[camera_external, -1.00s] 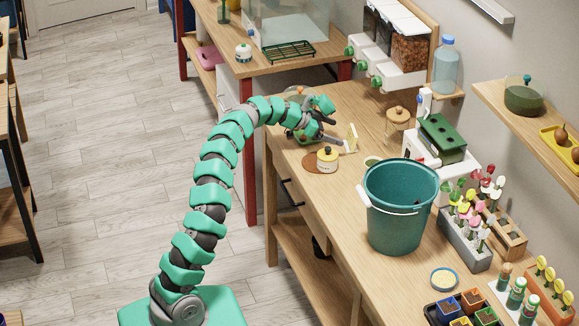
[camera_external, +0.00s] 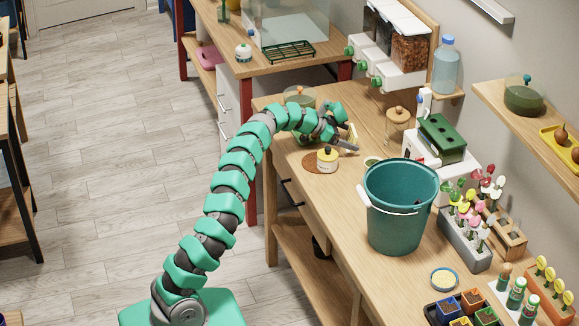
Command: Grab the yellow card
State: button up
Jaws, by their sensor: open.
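The yellow card (camera_external: 353,132) stands upright on the wooden bench, in front of the glass jar with a wooden lid. It is small in this view and partly covered by my gripper. My gripper (camera_external: 346,138) is open at the card, with a dark finger reaching along its lower near side. I cannot tell whether the fingers touch the card or stand on both sides of it.
A glass jar (camera_external: 397,125) is to the right. A large teal bucket (camera_external: 400,215) stands nearer. A glass bowl (camera_external: 299,97) is behind my arm.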

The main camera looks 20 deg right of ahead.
jog(key=c, duration=1)
